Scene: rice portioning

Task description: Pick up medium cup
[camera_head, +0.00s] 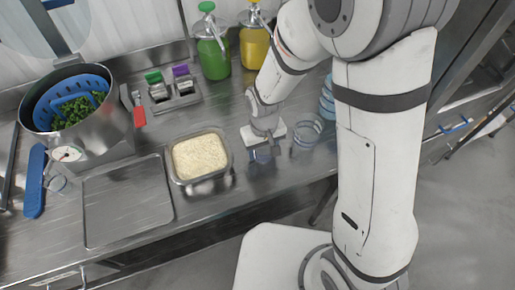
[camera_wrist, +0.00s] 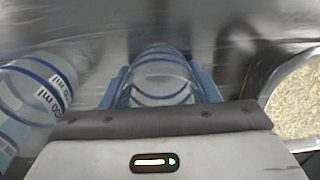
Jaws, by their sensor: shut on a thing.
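My gripper (camera_head: 263,146) reaches down to the steel counter right of the rice container. In the wrist view my gripper (camera_wrist: 163,90) has its blue fingers on both sides of a clear cup with blue bands (camera_wrist: 163,75), shut on it. In the head view this cup (camera_head: 262,156) shows only in part below the gripper. I cannot tell whether it touches the counter. A larger clear cup with blue bands and printed volume marks (camera_wrist: 38,88) stands close beside it at left in the wrist view; in the head view a clear cup (camera_head: 307,130) stands right of the gripper.
A container of rice (camera_head: 200,158) sits left of my gripper, with an empty metal tray (camera_head: 127,203) beyond it. A pot with a blue strainer (camera_head: 75,105) stands at far left. Green (camera_head: 211,50) and yellow (camera_head: 253,45) pump bottles stand at the back. The counter's front edge is near.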

